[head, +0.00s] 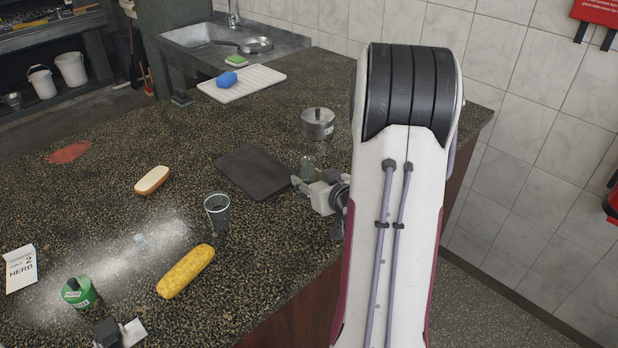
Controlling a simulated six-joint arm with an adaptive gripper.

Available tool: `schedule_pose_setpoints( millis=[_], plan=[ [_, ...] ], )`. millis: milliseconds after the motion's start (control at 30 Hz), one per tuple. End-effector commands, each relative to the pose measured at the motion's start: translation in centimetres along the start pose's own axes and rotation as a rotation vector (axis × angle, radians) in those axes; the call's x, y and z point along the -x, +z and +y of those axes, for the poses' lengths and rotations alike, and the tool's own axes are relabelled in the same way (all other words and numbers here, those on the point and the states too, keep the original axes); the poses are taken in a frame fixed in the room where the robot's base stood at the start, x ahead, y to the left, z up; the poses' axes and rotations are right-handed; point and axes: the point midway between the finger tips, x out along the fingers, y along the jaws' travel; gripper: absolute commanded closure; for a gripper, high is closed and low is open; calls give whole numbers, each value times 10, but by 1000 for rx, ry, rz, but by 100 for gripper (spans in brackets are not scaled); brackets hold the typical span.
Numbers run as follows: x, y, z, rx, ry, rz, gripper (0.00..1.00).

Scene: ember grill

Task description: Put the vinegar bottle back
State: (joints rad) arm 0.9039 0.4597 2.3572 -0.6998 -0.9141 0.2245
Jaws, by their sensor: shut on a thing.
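A small greenish, see-through bottle (308,167), which looks like the vinegar bottle, shows just behind my gripper (300,182). My gripper is near the right side of the counter, beside the dark board, and is shut on this bottle. Only the upper part of the bottle shows; its lower part is hidden by the gripper. I cannot tell whether the bottle touches the counter. My white arm covers the counter's right part.
The speckled counter (110,215) holds a dark board (255,171), a clear cup (217,211), corn (187,271), a bun (152,180), a green container (78,292), a HERB card (20,269) and a metal pot (318,124). A white rack (262,82) and sink (190,36) are behind.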

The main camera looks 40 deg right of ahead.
Motion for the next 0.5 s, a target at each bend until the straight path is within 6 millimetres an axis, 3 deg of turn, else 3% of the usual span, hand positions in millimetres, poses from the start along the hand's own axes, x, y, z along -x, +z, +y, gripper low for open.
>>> schedule_pose_setpoints(
  millis=[100,500],
  plan=[
    [0,0,0,0,0,0,49],
    [0,-1,0,0,0,0,49]
  ],
)
